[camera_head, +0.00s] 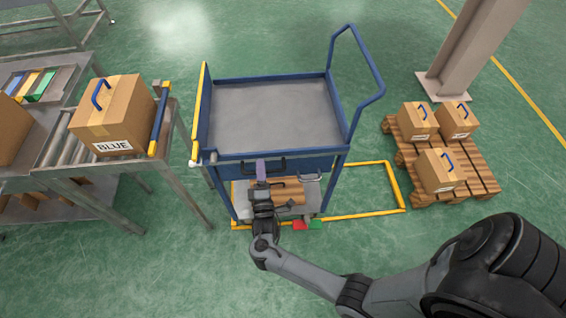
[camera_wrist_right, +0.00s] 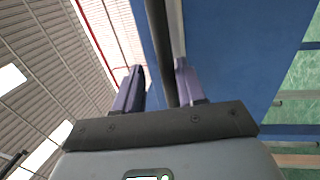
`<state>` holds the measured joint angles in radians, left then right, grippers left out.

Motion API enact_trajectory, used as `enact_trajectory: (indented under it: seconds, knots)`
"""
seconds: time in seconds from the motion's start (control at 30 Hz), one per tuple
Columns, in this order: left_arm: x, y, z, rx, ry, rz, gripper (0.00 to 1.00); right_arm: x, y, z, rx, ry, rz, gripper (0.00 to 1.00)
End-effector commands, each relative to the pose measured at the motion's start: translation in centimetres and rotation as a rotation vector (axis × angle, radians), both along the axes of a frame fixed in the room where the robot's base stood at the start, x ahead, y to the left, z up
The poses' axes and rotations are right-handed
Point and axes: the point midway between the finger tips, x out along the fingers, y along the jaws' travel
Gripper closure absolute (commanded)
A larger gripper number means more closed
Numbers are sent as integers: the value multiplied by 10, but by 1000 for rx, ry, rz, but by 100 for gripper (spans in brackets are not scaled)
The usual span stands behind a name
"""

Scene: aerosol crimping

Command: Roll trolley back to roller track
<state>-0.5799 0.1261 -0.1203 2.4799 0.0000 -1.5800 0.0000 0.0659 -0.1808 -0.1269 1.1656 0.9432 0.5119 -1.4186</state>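The blue trolley (camera_head: 275,115) with a grey top deck stands in the middle of the head view, its tall blue push handle at the far right. A dark bar handle (camera_head: 285,165) sits on its near side panel. My right gripper (camera_head: 262,172) is at this handle, fingers pointing toward the panel. In the right wrist view, the purple fingers (camera_wrist_right: 158,90) stand apart with the dark bar (camera_wrist_right: 160,45) between them. A gap shows on the bar's left side, so the gripper looks open around it. The roller track (camera_head: 75,150) is at the left. My left gripper is not in view.
A box marked BLUE (camera_head: 113,118) stands on the roller track, whose end is close to the trolley's yellow-edged left side. A yellow floor outline (camera_head: 398,185) lies under and right of the trolley. A wooden pallet (camera_head: 480,180) with three boxes is at the right, near a pillar (camera_head: 475,50).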

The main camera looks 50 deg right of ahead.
Motion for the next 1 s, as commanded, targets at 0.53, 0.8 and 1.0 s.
enact_trajectory:
  seconds: [0.53, 0.8, 1.0]
  knots:
    - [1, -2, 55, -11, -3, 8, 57, -56, -32, 86, -10, -18, 1, 24]
    - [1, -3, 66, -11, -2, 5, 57, -86, -49, 105, -8, -18, 1, 47]
    - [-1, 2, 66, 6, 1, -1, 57, -97, -55, 106, -4, -12, 1, 65]
